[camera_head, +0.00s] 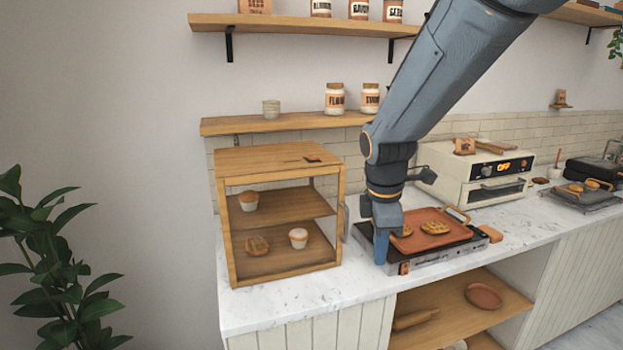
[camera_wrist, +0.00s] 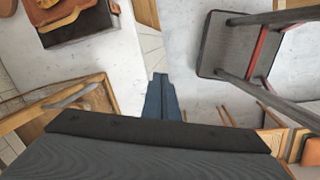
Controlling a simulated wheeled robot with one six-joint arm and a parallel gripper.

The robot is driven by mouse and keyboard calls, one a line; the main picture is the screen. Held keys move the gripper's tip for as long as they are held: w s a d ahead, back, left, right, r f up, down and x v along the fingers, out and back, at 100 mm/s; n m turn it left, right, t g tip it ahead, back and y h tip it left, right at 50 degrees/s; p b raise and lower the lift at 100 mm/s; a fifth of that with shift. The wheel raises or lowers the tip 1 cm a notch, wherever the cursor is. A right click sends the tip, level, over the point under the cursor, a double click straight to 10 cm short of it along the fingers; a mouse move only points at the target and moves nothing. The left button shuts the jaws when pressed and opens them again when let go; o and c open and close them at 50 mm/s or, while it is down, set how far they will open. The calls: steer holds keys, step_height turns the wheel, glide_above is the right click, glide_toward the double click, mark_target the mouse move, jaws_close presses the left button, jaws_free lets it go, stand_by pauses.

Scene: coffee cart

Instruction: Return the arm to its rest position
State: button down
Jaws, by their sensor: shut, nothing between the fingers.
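My blue-grey arm reaches down from the top right in the head view. My gripper (camera_head: 380,258) points down in front of the left part of the orange-brown griddle tray (camera_head: 462,232). In the wrist view my gripper (camera_wrist: 160,78) shows its fingers together, with nothing between them. I cannot tell its exact height above the counter. The tray bears flat round browned pieces of food and rests on a dark-sided warmer (camera_head: 425,262). My arm hides part of the tray's left side.
A wooden display case (camera_head: 287,157) with baked goods stands left of my gripper. A cream toaster oven (camera_head: 480,184) is behind right. Shelves with jars (camera_head: 335,98) hang behind my arm. A dark griddle (camera_head: 592,198) is at far right. A plant (camera_head: 60,270) stands at left.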

steer(key=s+d+f+m+b, duration=0.2)
steer(key=s+d+f+m, duration=0.2)
steer(key=s+f+m, duration=0.6)
steer(key=s+m, duration=0.3)
steer(key=m, duration=0.4)
steer(key=shift+s+f+y+b, duration=0.3)
steer(key=shift+s+y+b, duration=0.1)
